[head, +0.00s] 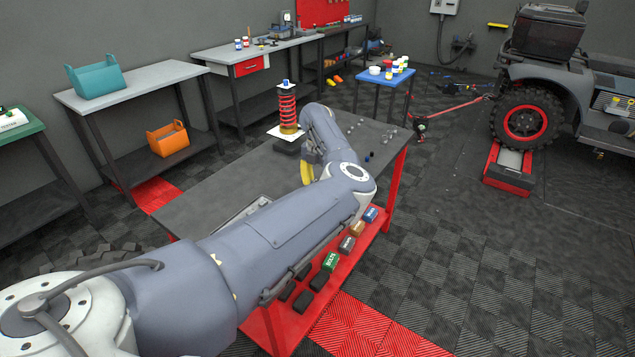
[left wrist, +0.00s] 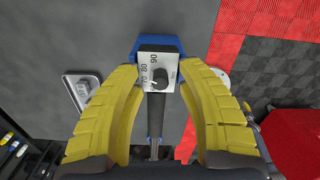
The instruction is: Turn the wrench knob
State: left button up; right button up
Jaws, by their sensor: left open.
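In the left wrist view a round black knob (left wrist: 160,78) sits on a white plate (left wrist: 146,63) marked 70, 80 and 90. A dark shaft (left wrist: 155,118) runs from the plate toward the bottom of the picture, and a blue piece (left wrist: 177,43) shows behind the plate. My left gripper (left wrist: 161,68) has yellow fingers spread open on both sides of the plate and knob. I cannot tell whether they touch it. In the head view my left gripper (head: 307,170) is over the workbench, mostly behind my arm, which hides the knob. My right gripper is not in view.
The dark workbench (head: 225,187) has red legs. A red spring strut (head: 288,108) stands on its far part, close to my left arm. Small dark parts lie at the bench's right end. A metal tray (left wrist: 75,92) lies left of the knob in the wrist view.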

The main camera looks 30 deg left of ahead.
pick_arm(q)
notch_tip(320, 180, up, 12)
dwell(0.9)
dwell(0.3)
